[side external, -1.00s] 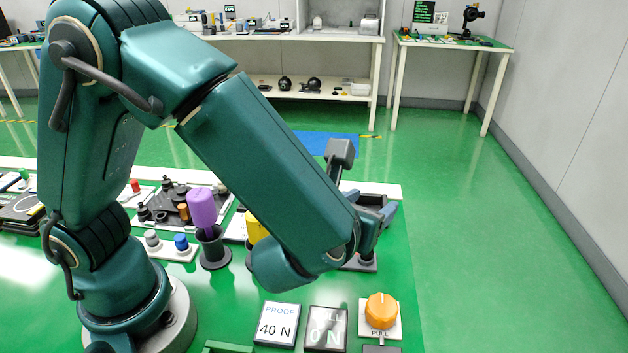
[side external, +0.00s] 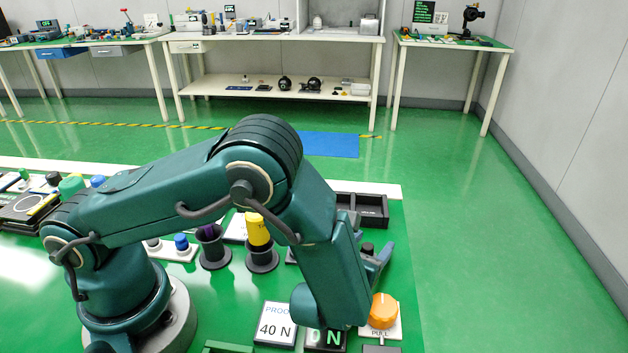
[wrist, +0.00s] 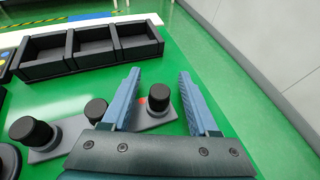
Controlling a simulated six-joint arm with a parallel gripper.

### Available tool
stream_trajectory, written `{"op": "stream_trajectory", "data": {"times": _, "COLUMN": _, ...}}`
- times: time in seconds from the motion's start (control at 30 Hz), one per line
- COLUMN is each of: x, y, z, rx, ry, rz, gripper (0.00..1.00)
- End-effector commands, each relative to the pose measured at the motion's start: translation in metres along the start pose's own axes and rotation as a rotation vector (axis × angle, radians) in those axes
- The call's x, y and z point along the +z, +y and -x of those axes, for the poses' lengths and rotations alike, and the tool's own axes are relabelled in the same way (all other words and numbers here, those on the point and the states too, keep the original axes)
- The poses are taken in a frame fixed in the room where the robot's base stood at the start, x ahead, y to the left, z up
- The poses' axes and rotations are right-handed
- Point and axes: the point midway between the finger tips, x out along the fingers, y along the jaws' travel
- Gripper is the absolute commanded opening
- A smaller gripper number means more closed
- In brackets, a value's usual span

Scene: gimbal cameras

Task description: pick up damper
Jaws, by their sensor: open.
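I cannot tell which object is the damper. My gripper (wrist: 161,75) is open and empty in the wrist view. Dark knob-topped pieces on grey bases lie under and left of it: a right one (wrist: 157,97) shows between the fingers, with a middle one (wrist: 97,110) and a left one (wrist: 32,132) outside them. In the side view my gripper (side external: 381,264) is at the right of the bench, partly hidden by my arm.
A dark compartment tray (wrist: 72,71), also in the side view (side external: 373,207), lies beyond the gripper. An orange knob (side external: 383,311) on a white plate and a 40 N sign (side external: 276,326) are at the front right. Green floor is open right of the bench.

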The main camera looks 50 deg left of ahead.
Motion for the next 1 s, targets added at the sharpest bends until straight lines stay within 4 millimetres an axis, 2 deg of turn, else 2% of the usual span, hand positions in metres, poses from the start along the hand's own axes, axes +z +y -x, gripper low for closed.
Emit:
{"op": "stream_trajectory", "data": {"times": 0.1, "x": 0.0002, "y": 0.0002, "z": -0.0062, "rx": 0.0, "ry": -0.001, "rz": 0.0, "gripper": 0.6}}
{"op": "stream_trajectory", "data": {"times": 0.33, "x": 0.0002, "y": 0.0, "z": -0.0067, "rx": -0.001, "ry": 0.0, "rz": -0.001, "gripper": 0.6}}
{"op": "stream_trajectory", "data": {"times": 0.37, "x": 0.0002, "y": 0.0, "z": -0.0067, "rx": -0.001, "ry": 0.0, "rz": -0.001, "gripper": 0.53}}
{"op": "stream_trajectory", "data": {"times": 0.4, "x": 0.0003, "y": 0.0, "z": -0.0066, "rx": -0.001, "ry": 0.0, "rz": -0.001, "gripper": 0.37}}
{"op": "stream_trajectory", "data": {"times": 0.5, "x": 0.0003, "y": 0.0, "z": -0.0065, "rx": -0.001, "ry": 0.0, "rz": -0.001, "gripper": 0.0}}
{"op": "stream_trajectory", "data": {"times": 1.0, "x": 0.0003, "y": 0.0, "z": -0.0064, "rx": -0.001, "ry": 0.0, "rz": -0.001, "gripper": 0.0}}
